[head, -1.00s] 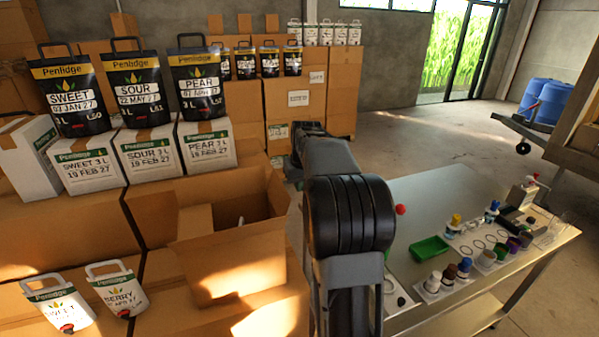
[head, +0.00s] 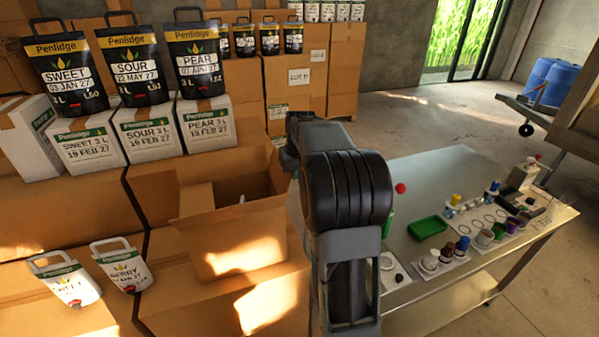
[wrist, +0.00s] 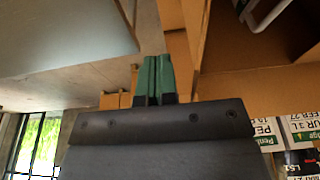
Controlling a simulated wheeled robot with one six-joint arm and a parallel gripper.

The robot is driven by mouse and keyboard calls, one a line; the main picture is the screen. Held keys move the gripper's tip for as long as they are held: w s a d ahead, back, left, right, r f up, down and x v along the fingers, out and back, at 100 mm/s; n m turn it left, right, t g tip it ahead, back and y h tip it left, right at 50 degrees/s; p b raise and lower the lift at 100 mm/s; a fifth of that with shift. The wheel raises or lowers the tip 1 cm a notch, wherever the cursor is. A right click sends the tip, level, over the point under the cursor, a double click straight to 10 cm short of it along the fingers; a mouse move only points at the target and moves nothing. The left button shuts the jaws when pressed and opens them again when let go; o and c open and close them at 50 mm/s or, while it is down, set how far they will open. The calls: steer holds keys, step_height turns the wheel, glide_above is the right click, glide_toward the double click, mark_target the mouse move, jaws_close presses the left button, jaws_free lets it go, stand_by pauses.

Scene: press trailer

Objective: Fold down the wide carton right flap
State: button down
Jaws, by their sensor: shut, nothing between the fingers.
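The wide carton (head: 232,240) stands open left of my arm in the head view. Its right flap (head: 278,172) seems to stand up at the right side, partly hidden by my arm. In the wrist view, brown cardboard (wrist: 183,48), which looks like this flap, rises just right of the fingertips; I cannot tell whether they touch. My gripper (wrist: 153,80) shows there as two green fingers, shut together and empty. In the head view my arm hides the fingers. A white handle (wrist: 266,12) shows inside the carton in the wrist view.
A steel table (head: 440,180) with a green tray (head: 427,227) and small bottles stands right of my arm. White boxes (head: 206,125) topped with black pouches are behind left. Two white pouches (head: 124,265) lie front left. Open floor lies beyond the table.

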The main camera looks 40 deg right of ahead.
steer(key=w+a+f+b, duration=0.2)
steer(key=w+a+f, duration=0.1)
steer(key=a, duration=0.8)
steer(key=shift+b, duration=0.3)
stand_by(0.4)
steer(key=shift+f, duration=0.15)
steer(key=shift+f+b, duration=0.6)
steer(key=shift+f, duration=0.15)
steer(key=shift+r, duration=0.1)
step_height(320, 180, up, 15)
steer(key=p, duration=0.4)
